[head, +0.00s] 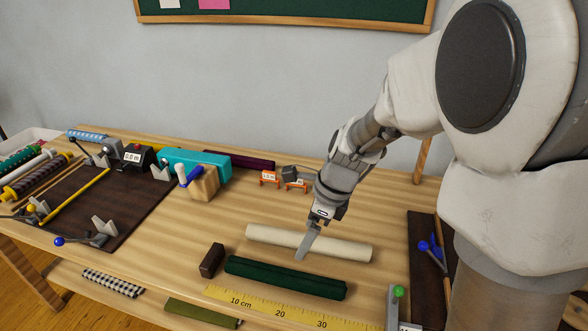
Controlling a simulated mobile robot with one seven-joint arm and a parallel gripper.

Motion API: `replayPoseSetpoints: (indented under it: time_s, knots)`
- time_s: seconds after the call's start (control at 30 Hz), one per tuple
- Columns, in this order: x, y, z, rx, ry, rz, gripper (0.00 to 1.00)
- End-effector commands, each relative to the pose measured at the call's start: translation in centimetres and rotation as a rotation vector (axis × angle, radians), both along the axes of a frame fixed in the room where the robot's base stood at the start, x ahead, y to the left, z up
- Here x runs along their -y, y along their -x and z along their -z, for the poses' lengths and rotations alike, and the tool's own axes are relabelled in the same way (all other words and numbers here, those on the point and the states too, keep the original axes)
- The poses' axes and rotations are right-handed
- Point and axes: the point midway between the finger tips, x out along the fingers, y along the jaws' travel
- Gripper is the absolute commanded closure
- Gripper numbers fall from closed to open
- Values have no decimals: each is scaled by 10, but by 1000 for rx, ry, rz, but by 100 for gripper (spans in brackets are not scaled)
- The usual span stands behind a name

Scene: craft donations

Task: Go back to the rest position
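My gripper (304,250) points down over the middle of the table, at the end of my arm. Its fingers show edge-on as one grey shape, so I cannot tell whether they are open or shut. The fingers cover part of a cream roll (345,248) lying on the table; I cannot tell whether they touch it. A dark green roll (285,277) lies just in front of the cream roll. No object shows clearly held in the gripper.
A yellow ruler strip (270,306) runs along the front edge. A small dark brown block (212,260) lies left of the green roll. A dark board (80,207) with clamps is at left; a teal block (196,163) is behind. Another dark board (423,265) is at right.

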Motion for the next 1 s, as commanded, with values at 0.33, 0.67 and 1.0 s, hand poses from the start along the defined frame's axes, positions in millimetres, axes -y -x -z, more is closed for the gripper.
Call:
replayPoseSetpoints:
  time_s: [0.33,0.67,1.0]
  knots:
    - [12,29,-53,178,88,-361,0]
    - [38,93,-120,433,348,-1039,0]
    - [65,154,-154,533,666,-1642,0]
